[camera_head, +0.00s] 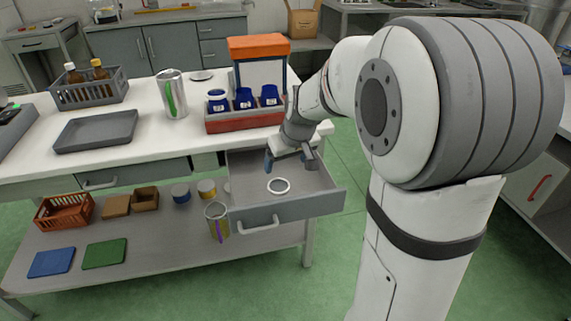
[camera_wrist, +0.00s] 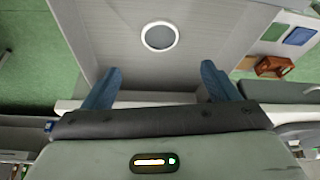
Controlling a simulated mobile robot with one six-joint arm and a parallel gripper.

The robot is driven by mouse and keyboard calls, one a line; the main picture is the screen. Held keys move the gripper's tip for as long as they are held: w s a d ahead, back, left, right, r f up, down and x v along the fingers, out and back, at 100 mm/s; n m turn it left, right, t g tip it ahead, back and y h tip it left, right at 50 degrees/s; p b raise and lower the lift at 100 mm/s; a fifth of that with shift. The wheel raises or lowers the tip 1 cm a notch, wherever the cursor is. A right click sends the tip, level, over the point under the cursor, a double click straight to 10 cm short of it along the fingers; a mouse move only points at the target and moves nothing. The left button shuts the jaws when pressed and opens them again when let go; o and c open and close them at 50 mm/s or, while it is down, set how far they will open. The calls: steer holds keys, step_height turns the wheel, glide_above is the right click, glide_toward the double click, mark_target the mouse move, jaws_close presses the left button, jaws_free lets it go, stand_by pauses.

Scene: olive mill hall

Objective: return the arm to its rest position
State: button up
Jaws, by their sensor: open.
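My gripper (camera_head: 284,161) is at the open drawer (camera_head: 290,208) of the white workbench, above the drawer floor. In the wrist view my gripper (camera_wrist: 160,88) shows two blue fingers spread wide with nothing between them. A white ring (camera_head: 279,186) lies on the drawer floor, apart from the fingers. The ring also shows in the wrist view (camera_wrist: 159,36), beyond the fingertips. My arm reaches in from the right and hides part of the bench's right end.
An orange-topped rack (camera_head: 258,48) with blue containers stands on the bench close left of my arm. A metal jug (camera_head: 171,94), a grey tray (camera_head: 96,131) and a bottle crate (camera_head: 90,94) stand further left. A lower shelf (camera_head: 150,260) holds boxes and tins. Green floor is free at right.

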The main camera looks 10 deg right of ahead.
stand_by(0.3)
steer(key=s+r+p, duration=0.3)
steer(key=s+r, duration=0.1)
steer(key=s, duration=0.3)
steer(key=s+r+m+g+p, duration=0.1)
steer(key=s+r+p, duration=0.3)
steer(key=s, duration=0.4)
steer(key=s+a+r+m+p, duration=0.1)
steer(key=s+r+p, duration=0.3)
steer(key=s, duration=0.4)
steer(key=shift+s+r+g+h, duration=0.15)
steer(key=shift+r+g+h, duration=0.2)
steer(key=shift+g+h, duration=0.05)
steer(key=shift+c, duration=0.3)
